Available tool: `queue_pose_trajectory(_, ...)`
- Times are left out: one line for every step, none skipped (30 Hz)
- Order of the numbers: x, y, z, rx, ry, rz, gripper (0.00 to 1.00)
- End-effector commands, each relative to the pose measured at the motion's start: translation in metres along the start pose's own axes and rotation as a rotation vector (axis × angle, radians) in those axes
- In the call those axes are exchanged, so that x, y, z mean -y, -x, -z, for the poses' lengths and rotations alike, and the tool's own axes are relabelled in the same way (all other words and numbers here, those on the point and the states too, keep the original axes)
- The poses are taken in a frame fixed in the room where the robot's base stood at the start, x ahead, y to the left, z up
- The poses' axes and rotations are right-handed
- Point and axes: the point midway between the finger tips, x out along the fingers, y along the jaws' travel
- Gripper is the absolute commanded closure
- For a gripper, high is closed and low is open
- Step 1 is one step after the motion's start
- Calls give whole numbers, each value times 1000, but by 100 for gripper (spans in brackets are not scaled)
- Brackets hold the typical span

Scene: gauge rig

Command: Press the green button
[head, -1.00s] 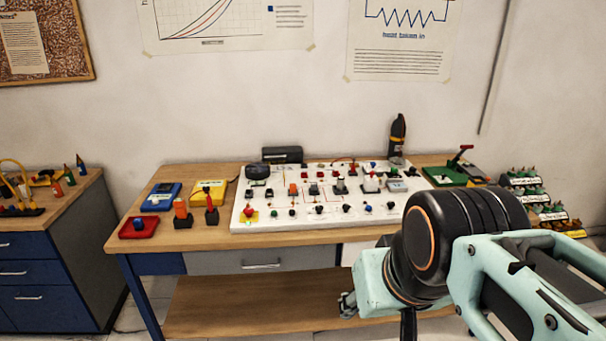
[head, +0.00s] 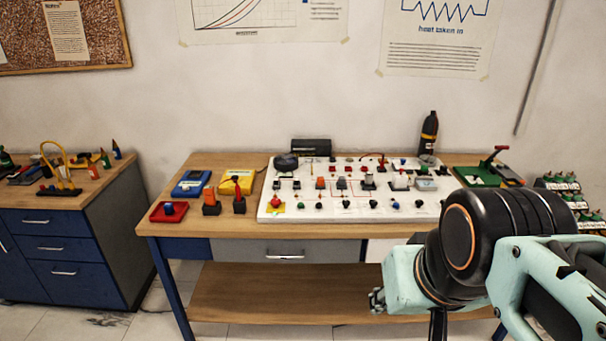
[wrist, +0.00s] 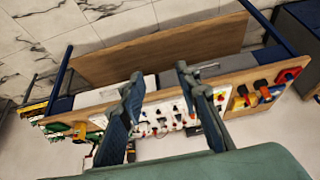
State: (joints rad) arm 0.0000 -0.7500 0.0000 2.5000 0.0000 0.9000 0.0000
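A white panel (head: 350,216) lies on the wooden bench, crowded with small buttons, knobs and switches.
Left of the panel are a red box with a blue button (head: 169,211), a blue box (head: 190,183) and a yellow box (head: 238,181). A dark bottle (head: 428,134) stands behind the panel. A green lever device (head: 480,175) is at the right. The lower shelf (head: 285,295) is clear.

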Motion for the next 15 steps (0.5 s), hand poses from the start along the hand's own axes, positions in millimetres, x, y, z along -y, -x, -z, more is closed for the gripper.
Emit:
queue_pose_trajectory(0, 0, 0, 0, 0, 0, 78)
queue_pose_trajectory(0, 0, 0, 0, 0, 0, 81)
queue_pose_trajectory(0, 0, 0, 0, 0, 0, 85)
queue_pose_trajectory(0, 0, 0, 0, 0, 0, 89)
queue_pose_trajectory(0, 0, 0, 0, 0, 0, 92)
queue_pose_trajectory(0, 0, 0, 0, 0, 0, 96)
queue_pose_trajectory(0, 0, 0, 0, 0, 0, 100)
queue_pose_trajectory(0, 0, 0, 0, 0, 0, 100)
queue_pose_trajectory(0, 0, 0, 0, 0, 0, 100)
queue_pose_trajectory(0, 0, 0, 0, 0, 0, 100)
queue_pose_trajectory(0, 0, 0, 0, 0, 0, 100)
queue_pose_trajectory(0, 0, 0, 0, 0, 0, 100)
queue_pose_trajectory(0, 0, 0, 0, 0, 0, 100)
queue_pose_trajectory(0, 0, 0, 0, 0, 0, 100)
queue_pose_trajectory(0, 0, 0, 0, 0, 0, 100)
